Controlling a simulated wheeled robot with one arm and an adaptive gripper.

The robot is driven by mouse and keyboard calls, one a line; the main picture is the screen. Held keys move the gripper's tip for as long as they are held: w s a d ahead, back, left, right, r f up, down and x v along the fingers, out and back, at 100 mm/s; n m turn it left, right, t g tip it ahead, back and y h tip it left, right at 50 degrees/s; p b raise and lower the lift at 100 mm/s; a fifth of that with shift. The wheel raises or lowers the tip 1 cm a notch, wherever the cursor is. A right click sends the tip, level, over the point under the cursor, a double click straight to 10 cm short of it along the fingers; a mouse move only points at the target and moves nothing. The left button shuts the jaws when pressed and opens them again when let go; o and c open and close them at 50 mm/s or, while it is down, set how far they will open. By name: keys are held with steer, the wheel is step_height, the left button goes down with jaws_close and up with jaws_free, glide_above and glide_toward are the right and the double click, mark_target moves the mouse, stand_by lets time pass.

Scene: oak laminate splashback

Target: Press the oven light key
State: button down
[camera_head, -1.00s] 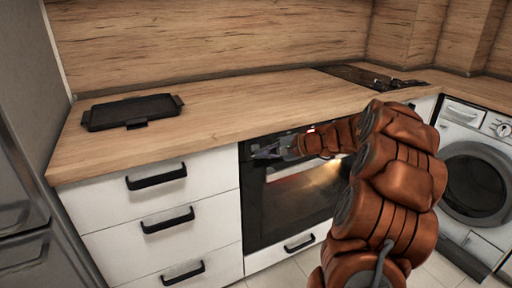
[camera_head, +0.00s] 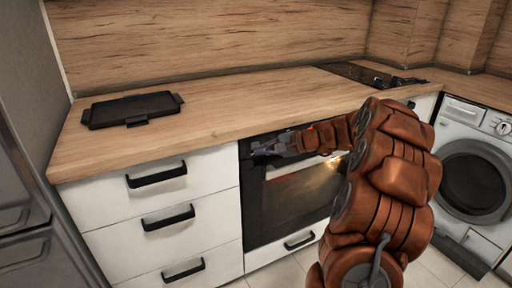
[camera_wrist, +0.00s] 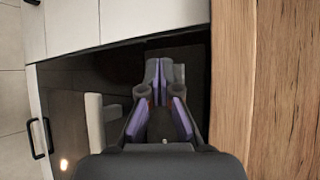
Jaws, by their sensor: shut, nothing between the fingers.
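The built-in oven (camera_head: 285,205) has a black front under the worktop, with a pale bar handle (camera_head: 300,170) across its door. A warm glow shows on the door glass near the handle's right end. My gripper (camera_head: 262,148) is at the upper left of the oven front, at the control strip. In the wrist view, my gripper (camera_wrist: 164,66) has its fingertips together, empty, pointing at the dark panel (camera_wrist: 185,48). The handle (camera_wrist: 95,122) stands to its left there. I cannot make out the oven light key; whether the fingertips touch the panel is unclear.
The wooden worktop (camera_head: 225,112) overhangs just above the oven; its edge (camera_wrist: 232,90) lies close right of my gripper in the wrist view. White drawers (camera_head: 150,205) with black handles stand left of the oven. A black griddle tray (camera_head: 133,109) lies on the worktop.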

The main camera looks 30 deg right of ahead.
steer(key=shift+w, duration=0.1)
stand_by(0.6)
steer(key=shift+w, duration=0.4)
steer(key=shift+w+p, duration=0.1)
steer(key=shift+p, duration=0.2)
stand_by(0.4)
steer(key=shift+s, duration=0.6)
steer(key=s+b, duration=0.1)
steer(key=s, duration=0.5)
steer(key=shift+a, duration=0.25)
stand_by(0.5)
